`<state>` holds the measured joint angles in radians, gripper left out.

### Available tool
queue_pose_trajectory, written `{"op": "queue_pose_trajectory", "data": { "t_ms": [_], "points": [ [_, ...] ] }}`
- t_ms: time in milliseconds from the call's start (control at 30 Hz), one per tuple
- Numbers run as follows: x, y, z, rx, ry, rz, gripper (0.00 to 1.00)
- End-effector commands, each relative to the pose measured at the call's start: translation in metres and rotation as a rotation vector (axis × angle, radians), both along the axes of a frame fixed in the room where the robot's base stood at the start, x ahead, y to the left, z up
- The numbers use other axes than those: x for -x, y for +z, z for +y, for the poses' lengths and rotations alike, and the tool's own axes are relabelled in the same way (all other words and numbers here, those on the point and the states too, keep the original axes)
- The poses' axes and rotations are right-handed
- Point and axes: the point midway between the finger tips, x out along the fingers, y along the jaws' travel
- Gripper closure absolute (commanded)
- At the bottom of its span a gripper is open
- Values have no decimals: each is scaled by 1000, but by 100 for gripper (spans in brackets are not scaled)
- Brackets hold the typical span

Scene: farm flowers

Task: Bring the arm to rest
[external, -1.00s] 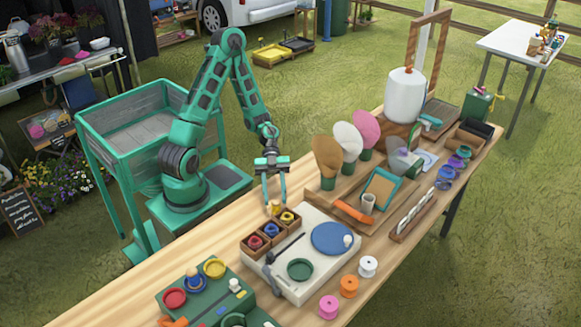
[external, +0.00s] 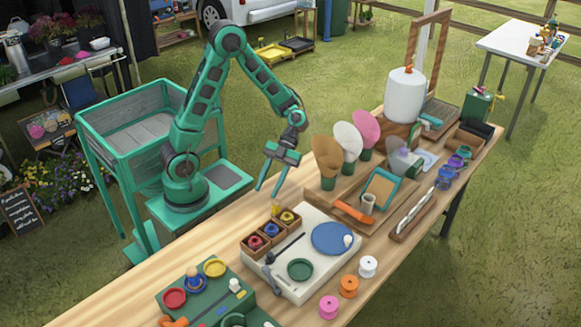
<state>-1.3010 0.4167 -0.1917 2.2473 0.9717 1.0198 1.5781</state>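My gripper (external: 268,191) hangs in the air above the back edge of the wooden workbench (external: 130,287), at the end of my green arm (external: 260,80). Its two green fingers are spread apart and nothing shows between them. It points down and tilts a little to the left. Below it is a wooden box (external: 268,240) with small compartments holding red, blue and yellow pieces. A small yellowish peg (external: 276,208) stands at the box's back end, below the fingers and apart from them.
A white board (external: 325,265) with a blue disc (external: 333,238) and a green ring lies beside the box. Paddle-shaped pieces (external: 327,157) in tan, white and pink stand to the gripper's right. Spools (external: 348,286) line the front edge. Open air surrounds the arm above the bench.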

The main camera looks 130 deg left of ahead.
Motion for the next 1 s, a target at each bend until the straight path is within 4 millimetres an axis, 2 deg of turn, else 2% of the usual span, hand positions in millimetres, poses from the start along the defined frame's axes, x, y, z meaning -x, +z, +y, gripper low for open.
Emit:
{"op": "queue_pose_trajectory", "data": {
  "t_ms": [33,233,467,700,1000],
  "points": [
    [-4,3,-13,-18,-14,38,61],
    [-13,11,-63,-112,-24,214,61],
    [-9,21,-124,-264,0,392,61],
    [7,31,-179,-440,66,508,61],
    [42,44,-232,-639,206,560,61]
  ]
}}
